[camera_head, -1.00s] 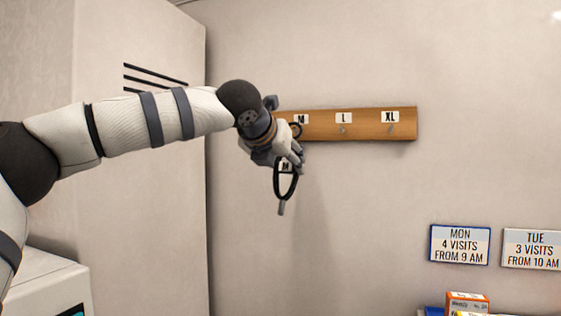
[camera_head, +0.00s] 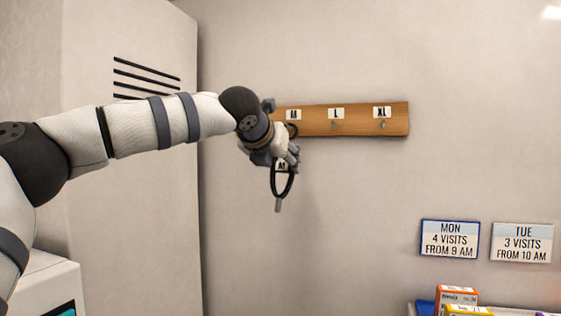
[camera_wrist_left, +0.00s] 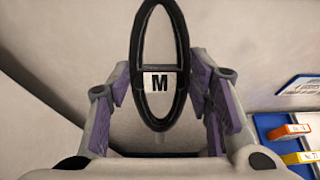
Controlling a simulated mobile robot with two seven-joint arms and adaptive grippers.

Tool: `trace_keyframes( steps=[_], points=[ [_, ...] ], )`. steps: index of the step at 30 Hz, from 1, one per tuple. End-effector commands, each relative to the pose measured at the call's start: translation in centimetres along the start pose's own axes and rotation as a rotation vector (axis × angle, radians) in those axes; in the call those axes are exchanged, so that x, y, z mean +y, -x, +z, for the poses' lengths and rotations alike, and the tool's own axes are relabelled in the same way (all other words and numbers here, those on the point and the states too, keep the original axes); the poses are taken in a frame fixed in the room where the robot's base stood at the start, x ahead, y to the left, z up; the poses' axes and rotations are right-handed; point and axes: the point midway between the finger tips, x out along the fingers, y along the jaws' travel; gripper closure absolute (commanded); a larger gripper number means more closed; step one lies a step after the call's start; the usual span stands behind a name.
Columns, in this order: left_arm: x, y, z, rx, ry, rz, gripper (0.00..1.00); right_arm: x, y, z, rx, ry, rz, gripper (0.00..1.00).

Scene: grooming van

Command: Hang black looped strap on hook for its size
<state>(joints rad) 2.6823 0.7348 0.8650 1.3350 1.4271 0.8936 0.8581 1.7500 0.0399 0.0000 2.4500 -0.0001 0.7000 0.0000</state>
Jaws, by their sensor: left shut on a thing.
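The black looped strap (camera_head: 274,180) hangs below my left gripper (camera_head: 289,160) in the head view. My left gripper is shut on it. In the left wrist view the strap (camera_wrist_left: 137,50) is a long upright loop between the purple-padded fingers, with a white M tag (camera_wrist_left: 157,82). A wooden hook board (camera_head: 358,121) is on the wall, with labels M (camera_head: 292,114), L (camera_head: 336,113) and XL (camera_head: 382,112). Small hooks show under L and XL. My gripper is in front of and just below the M end. A small black curve (camera_head: 293,130) under M may be the strap's top; I cannot tell whether it touches a hook. My right gripper is out of view.
A tall pale cabinet (camera_head: 130,150) with dark vents stands at the left. Two signs, MON (camera_head: 450,239) and TUE (camera_head: 522,242), are on the wall at lower right. Small boxes (camera_head: 458,296) stand below them. The wall below the board is clear.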

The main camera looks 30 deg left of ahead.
Motion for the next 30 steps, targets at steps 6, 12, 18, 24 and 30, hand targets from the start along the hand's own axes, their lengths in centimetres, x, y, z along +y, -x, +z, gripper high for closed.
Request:
trace_keyframes(
  steps=[6,12,18,24,30],
  points=[
    [0.0,-0.1,-0.2,0.005,0.0,0.001,0.34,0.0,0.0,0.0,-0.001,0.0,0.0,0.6],
    [0.0,-0.1,-0.1,0.003,0.0,0.0,0.3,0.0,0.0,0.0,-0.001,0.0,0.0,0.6],
    [0.0,0.8,-0.1,0.002,0.0,-0.001,0.3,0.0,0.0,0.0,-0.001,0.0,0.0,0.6],
    [0.0,6.0,0.1,-0.002,-0.001,-0.003,0.3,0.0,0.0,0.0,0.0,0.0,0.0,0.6],
    [0.0,10.4,-0.1,0.002,0.001,-0.001,0.3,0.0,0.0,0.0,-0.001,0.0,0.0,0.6]
  ],
)
